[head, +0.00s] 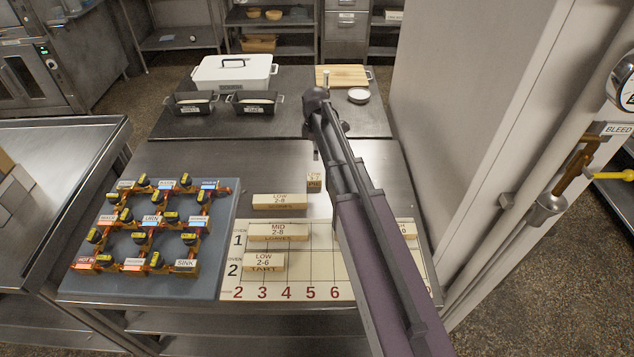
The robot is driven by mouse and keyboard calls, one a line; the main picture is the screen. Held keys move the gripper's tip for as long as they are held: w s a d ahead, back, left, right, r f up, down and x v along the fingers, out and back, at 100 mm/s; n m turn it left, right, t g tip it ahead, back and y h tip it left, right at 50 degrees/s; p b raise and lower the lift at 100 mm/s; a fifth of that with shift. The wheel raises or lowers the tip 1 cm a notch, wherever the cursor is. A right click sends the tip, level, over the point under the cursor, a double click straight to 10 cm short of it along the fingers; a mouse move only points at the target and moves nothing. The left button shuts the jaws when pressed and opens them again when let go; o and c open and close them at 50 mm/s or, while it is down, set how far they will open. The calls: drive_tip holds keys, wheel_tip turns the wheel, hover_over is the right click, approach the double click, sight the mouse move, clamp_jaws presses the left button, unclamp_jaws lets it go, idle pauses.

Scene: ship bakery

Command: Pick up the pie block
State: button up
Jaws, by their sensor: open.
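The pie block (314,184) is a small wooden block with a label on top and dark lettering on its front. It stands on the steel table behind the grid board, just left of my arm. My arm reaches over the table from the lower right. My gripper (317,153) is mostly hidden by the arm; only a dark narrow part shows, pictured just above the pie block. It is open, with nothing seen in it. I cannot tell the height gap between it and the block.
Wooden blocks marked LOW 2-8 (279,201), MID 2-8 (278,231) and LOW 2-6 (264,262) lie near or on the numbered board (305,289). Another block (405,229) is partly hidden right of my arm. A valve panel (222,256) is left; a pale wall stands right.

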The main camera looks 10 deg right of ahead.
sight(314, 177)
drive_tip(key=shift+f+b, duration=3.4)
drive_tip(key=shift+f, duration=0.3)
drive_tip(key=f+b, duration=0.3)
drive_tip(key=shift+s+a+f+b, duration=0.15)
drive_tip(key=shift+a+f+b, duration=0.1)
drive_tip(key=shift+f+b, duration=0.85)
drive_tip(key=shift+b, duration=0.05)
drive_tip(key=c, duration=1.2)
